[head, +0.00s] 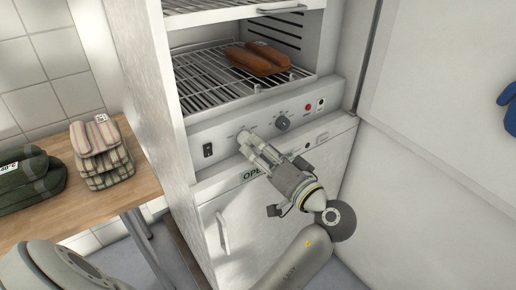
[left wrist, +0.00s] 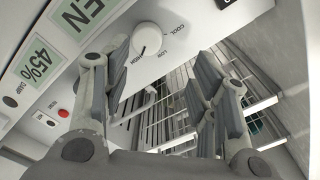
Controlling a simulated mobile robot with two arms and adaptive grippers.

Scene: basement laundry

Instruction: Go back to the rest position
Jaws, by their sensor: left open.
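My left gripper (head: 256,147) is in front of the control panel of a white drying cabinet (head: 153,95). It also shows in the left wrist view (left wrist: 150,75), where its two fingers stand apart with nothing held between them. A white dial (left wrist: 148,38) marked HIGH, LOW and COOL shows beyond the gap between the fingers; I cannot tell whether they touch it. In the head view the fingers partly cover the panel and the OPEN label (head: 254,174). My right gripper is not in view.
A brown folded bundle (head: 258,59) lies on the cabinet's wire rack (head: 205,82). Striped folded cloths (head: 102,155) and dark green ones (head: 30,180) lie on a wooden table (head: 143,180) at left. A dark knob (head: 282,122) is on the panel. A blue item (head: 509,105) is at the right edge.

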